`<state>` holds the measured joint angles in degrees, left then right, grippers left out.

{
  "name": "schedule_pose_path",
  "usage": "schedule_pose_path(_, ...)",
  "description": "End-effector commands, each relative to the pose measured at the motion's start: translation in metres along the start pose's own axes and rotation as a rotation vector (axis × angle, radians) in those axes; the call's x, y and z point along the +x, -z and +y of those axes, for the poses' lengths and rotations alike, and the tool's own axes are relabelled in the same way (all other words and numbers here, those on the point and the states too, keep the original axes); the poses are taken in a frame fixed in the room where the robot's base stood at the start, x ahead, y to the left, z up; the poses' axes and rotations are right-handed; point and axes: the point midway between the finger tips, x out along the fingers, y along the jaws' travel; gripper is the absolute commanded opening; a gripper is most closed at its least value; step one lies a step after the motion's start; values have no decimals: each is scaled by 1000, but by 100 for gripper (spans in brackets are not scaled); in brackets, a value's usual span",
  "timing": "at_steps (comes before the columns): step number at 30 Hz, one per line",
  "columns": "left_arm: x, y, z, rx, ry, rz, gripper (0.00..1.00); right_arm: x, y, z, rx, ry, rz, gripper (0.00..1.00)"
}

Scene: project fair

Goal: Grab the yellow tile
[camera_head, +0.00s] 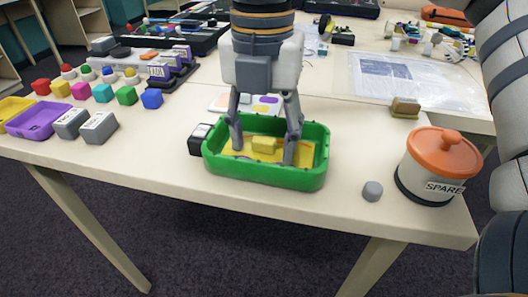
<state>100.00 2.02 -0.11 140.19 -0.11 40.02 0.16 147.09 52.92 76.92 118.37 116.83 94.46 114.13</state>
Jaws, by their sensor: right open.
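A yellow tile (264,145) shows as a small block inside the green tray (264,178), near its middle. Flat yellow surface lies around it in the tray, and I cannot tell whether that is part of the same piece. My right gripper (263,149) points down into the tray from above. Its two fingers are spread apart, one to the left and one to the right of the yellow block, with gaps between. My left gripper is not in view.
A white jar with an orange lid (440,160), marked SPARE, stands right of the tray near a grey lump (372,191). A small black-and-white box (200,139) is close on the tray's left. Several coloured blocks and a purple tray (37,121) lie far left.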

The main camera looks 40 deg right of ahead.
Motion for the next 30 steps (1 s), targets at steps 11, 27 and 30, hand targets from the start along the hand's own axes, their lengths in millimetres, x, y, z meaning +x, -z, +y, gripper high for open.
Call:
schedule_pose_path(11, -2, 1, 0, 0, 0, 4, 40, -3, 0, 0, 0, -3, -2, 0)
schedule_pose_path(27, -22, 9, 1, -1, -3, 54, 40, -46, -1, 4, 2, -12, -10, 0)
schedule_pose_path(30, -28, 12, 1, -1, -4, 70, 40, -69, -7, 24, 4, -10, -9, 0)
